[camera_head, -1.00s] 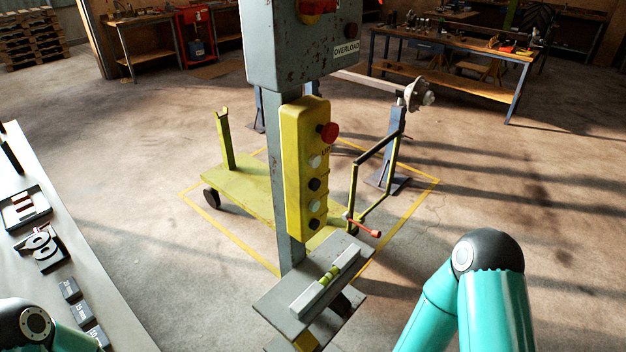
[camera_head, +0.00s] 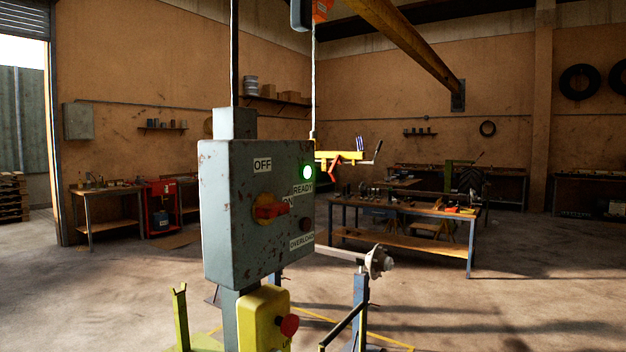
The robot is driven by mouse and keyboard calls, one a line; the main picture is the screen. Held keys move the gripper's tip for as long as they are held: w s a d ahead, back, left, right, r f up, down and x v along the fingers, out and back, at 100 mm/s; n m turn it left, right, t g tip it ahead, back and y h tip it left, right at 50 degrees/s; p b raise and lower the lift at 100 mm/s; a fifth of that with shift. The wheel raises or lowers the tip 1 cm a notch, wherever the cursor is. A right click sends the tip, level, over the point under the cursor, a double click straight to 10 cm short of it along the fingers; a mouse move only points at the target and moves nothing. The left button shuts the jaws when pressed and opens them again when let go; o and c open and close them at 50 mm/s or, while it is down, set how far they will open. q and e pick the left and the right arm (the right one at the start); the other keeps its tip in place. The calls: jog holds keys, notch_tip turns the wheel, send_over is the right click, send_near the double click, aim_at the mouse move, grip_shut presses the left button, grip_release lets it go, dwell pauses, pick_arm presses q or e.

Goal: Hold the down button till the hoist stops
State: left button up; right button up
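The yellow push-button pendant (camera_head: 254,318) hangs on the post at the bottom of the view. Its red mushroom button (camera_head: 289,324) shows; the lower buttons, the down button among them, are cut off by the bottom edge. The hoist's line (camera_head: 314,90) runs down to a yellow lifting piece (camera_head: 340,156) hanging in the air behind the box. Neither gripper is in view.
An orange overhead beam (camera_head: 405,40) crosses at the top right. An axle with a hub (camera_head: 379,262) rests on a blue stand (camera_head: 360,300) behind the pendant. A workbench (camera_head: 405,215) stands beyond. Open concrete floor lies at the right.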

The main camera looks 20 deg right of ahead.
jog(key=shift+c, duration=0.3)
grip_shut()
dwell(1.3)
